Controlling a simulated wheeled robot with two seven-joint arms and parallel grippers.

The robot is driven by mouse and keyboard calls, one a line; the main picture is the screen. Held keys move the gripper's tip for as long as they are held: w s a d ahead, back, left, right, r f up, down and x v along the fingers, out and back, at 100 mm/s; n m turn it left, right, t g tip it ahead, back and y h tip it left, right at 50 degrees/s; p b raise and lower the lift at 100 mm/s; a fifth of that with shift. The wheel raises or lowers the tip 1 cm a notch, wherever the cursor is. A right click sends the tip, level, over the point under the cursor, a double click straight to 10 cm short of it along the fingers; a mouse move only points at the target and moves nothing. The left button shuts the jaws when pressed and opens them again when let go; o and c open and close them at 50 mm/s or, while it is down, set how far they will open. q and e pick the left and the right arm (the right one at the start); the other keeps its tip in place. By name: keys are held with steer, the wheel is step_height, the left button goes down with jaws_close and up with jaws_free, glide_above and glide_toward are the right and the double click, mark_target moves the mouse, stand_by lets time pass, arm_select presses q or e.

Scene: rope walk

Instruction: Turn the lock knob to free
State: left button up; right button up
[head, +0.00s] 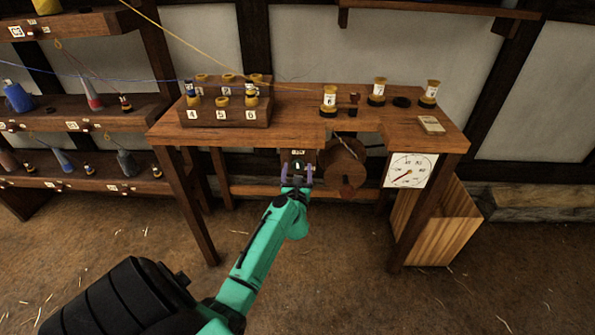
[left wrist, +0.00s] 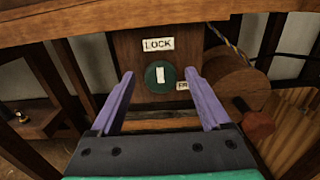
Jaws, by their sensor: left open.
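The lock knob (left wrist: 160,79) is a round dark green disc with a white bar on it, seen in the left wrist view. The bar stands nearly upright, toward the LOCK label (left wrist: 158,44) above. A second label, partly hidden by a finger and reading "FR", sits at the knob's lower right (left wrist: 183,86). The knob also shows small in the head view (head: 298,164). My left gripper (left wrist: 160,88) is open, its two purple fingers on either side of the knob in the picture; I cannot tell whether they touch it. It also shows in the head view (head: 297,176). My right gripper is not in view.
The knob's panel hangs under a wooden table (head: 300,102). A round wooden drum (head: 343,168) with rope is just right of it. A dial (head: 410,170) and a wooden bin (head: 437,225) stand further right. Shelves (head: 75,122) with spools are at left.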

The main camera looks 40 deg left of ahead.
arm_select(q)
steer(key=shift+c, duration=0.2)
steer(key=shift+d, duration=0.1)
jaws_close()
